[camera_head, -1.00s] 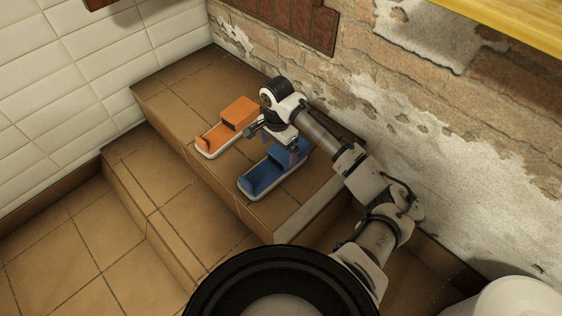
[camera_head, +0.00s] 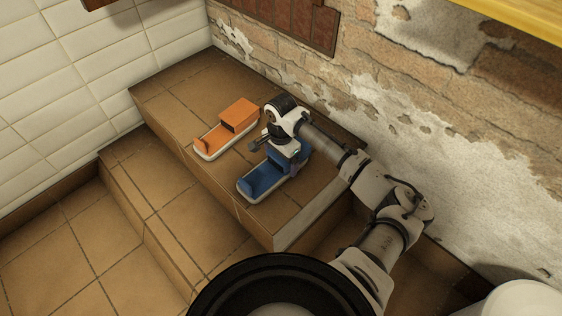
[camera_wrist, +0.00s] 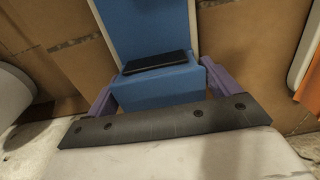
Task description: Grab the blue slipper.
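The blue slipper (camera_head: 262,178) lies on the upper tiled step, its open end toward the front left and its raised block toward the wall. My gripper (camera_head: 288,164) is down over that raised end and partly hides it. In the wrist view the blue slipper (camera_wrist: 158,88) fills the middle, with a dark slot across it. My gripper's purple fingers (camera_wrist: 160,84) stand on either side of the raised block, very close to it. They look open around it; a firm grip is not visible.
An orange slipper (camera_head: 226,128) lies to the left on the same tiled step (camera_head: 170,95); its edge shows at the right in the wrist view. A rough brick wall (camera_head: 400,115) runs close behind my arm. A lower step (camera_head: 180,215) lies in front.

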